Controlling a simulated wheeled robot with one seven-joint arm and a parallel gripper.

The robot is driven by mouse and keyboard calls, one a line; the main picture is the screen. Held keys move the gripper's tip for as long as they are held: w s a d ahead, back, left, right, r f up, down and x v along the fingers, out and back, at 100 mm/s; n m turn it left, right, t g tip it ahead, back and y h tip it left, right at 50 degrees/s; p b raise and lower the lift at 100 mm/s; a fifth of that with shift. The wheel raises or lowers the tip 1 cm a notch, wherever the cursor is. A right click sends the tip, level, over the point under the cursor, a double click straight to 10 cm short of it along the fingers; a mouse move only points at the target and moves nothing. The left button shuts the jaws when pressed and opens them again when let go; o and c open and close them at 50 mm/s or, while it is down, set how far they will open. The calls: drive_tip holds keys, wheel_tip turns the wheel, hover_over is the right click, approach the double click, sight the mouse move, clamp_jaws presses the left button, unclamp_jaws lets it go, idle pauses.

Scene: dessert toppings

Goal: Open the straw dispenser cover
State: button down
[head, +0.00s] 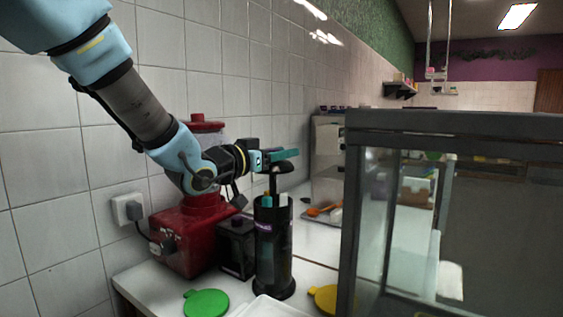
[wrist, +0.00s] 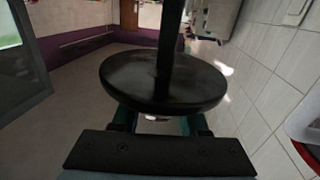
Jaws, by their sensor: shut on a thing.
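The straw dispenser (head: 273,250) is a tall dark cylinder standing upright on the white counter. Its black round cover (head: 281,168) is above the cylinder's open rim, with a gap between them. A dark central rod runs from the cover down into the cylinder, and some teal shows inside the rim. My gripper (head: 284,155), with teal fingers, is level at the cover's top and shut on it. In the wrist view the cover (wrist: 135,82) is a black disc with the rod (wrist: 171,35) beyond it. The disc hides the fingertips and the exact grip.
A red blender (head: 183,240) and a dark box (head: 236,246) stand left of the dispenser. A glass case (head: 450,122) with a dark frame stands close on the right. A green lid (head: 206,303) and a yellow lid (head: 324,298) lie in front.

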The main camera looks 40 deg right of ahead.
wheel_tip(320, 180, up, 8)
drive_tip(key=p, duration=0.4)
drive_tip(key=shift+r, duration=0.2)
drive_tip(key=shift+c, duration=2.1)
unclamp_jaws()
drive_tip(key=s+a+b, duration=0.1)
drive_tip(key=a+b, duration=0.1)
drive_tip(key=a, duration=0.8)
drive_tip(key=shift+a, duration=0.4)
